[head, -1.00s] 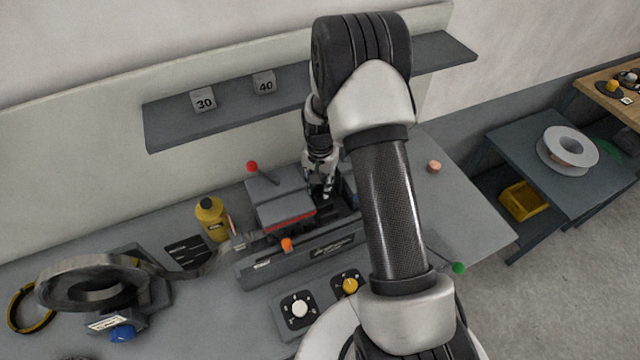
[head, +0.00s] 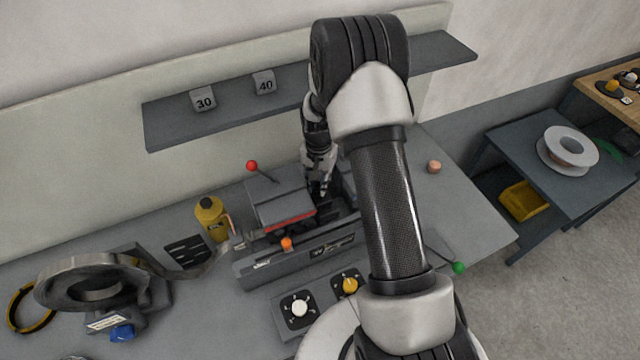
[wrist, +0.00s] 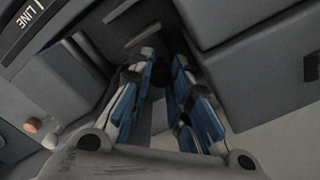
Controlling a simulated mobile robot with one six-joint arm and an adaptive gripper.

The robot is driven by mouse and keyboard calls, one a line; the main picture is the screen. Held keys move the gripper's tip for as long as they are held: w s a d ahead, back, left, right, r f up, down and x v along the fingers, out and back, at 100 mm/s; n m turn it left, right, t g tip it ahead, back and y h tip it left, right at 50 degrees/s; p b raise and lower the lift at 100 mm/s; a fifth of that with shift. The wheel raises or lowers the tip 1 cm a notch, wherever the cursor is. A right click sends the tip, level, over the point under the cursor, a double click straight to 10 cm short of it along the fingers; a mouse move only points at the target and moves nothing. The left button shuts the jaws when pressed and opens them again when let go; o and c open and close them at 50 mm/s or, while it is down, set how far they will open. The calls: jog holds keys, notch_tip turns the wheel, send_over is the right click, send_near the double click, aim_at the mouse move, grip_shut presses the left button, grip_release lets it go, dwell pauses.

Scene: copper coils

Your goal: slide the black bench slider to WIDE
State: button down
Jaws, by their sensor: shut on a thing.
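My gripper (head: 321,188) reaches down behind the front rail of the grey bench machine (head: 285,265), just right of its raised grey block. In the wrist view my gripper (wrist: 163,70) has its blue-padded fingers close about a small dark piece (wrist: 164,76). This looks like the black slider, but its outline is mostly hidden by the fingers. I cannot read a WIDE mark beside it in either view. In the head view the slider cannot be told apart from the dark recess and fingers.
A red-knobbed lever (head: 252,166) stands behind the grey block, and an orange knob (head: 287,243) is in front. A yellow bottle (head: 211,218) stands at left. A green-knobbed lever (head: 458,268) and a pink cylinder (head: 434,167) are at right. A shelf (head: 380,75) hangs behind.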

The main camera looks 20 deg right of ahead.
jog(key=w, duration=0.2)
jog(key=shift+w+f, duration=0.1)
jog(key=shift+w, duration=0.2)
jog(key=shift+w+r, duration=0.1)
jog(key=shift+r, duration=0.1)
jog(key=c, duration=1.7)
grip_release()
jog(key=shift+w, duration=0.1)
